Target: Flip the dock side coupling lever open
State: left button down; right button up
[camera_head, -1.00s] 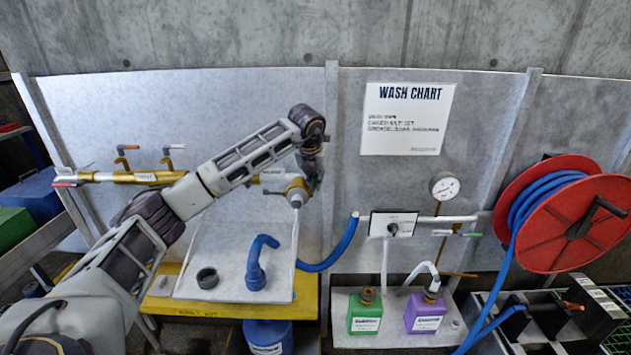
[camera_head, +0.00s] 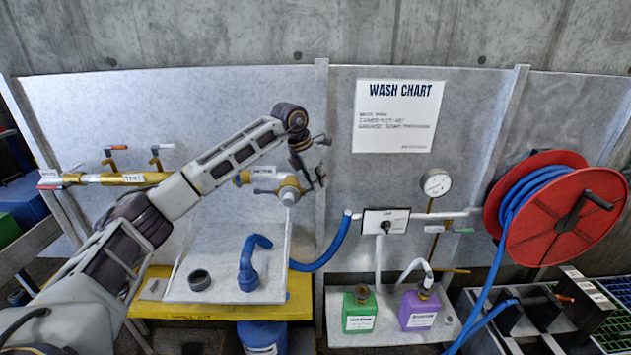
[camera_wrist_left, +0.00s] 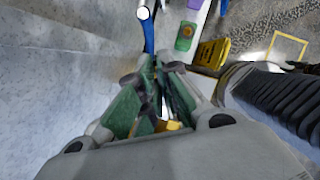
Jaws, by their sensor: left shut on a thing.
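The grey coupling body (camera_head: 289,190) sits at the right end of the brass pipe (camera_head: 110,179), behind the metal tray, with a labelled section (camera_head: 263,174) on its left. My left gripper (camera_head: 320,162) is at the right side of this coupling, close to the panel. It is shut on a thin part there, which looks like the coupling lever; the lever is mostly hidden by the fingers. In the left wrist view the green-padded fingers (camera_wrist_left: 160,80) are close together, with a pale strip and a bit of yellow showing between them. My right gripper is out of view.
The blue hose (camera_head: 332,252) runs just below the gripper. A selector box (camera_head: 387,222), gauge (camera_head: 436,183) and red hose reel (camera_head: 565,215) are to the right. Green (camera_head: 359,312) and purple (camera_head: 418,309) jugs stand lower right.

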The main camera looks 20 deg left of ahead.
aim_at(305, 191)
pick_arm(q)
jog(key=shift+s+d+r+m+g+h+p, duration=0.1)
jog(key=shift+s+d+m+g+h, duration=0.2)
jog(key=shift+m, duration=0.75)
jog(key=shift+s+d+f+m+g+h+p, duration=0.1)
jog(key=shift+s+d+m+g+h, duration=0.2)
jog(key=shift+m, duration=0.7)
jog(key=shift+s+d+r+m+g+h+p, duration=0.1)
jog(key=shift+s+d+m+g+h, duration=0.2)
jog(key=shift+m, duration=0.75)
jog(key=shift+s, duration=0.1)
jog(key=c, duration=1.9)
grip_release()
jog(key=shift+r, duration=0.1)
jog(key=v, duration=1.1)
jog(key=shift+s+r, duration=0.2)
jog(key=shift+r, duration=0.15)
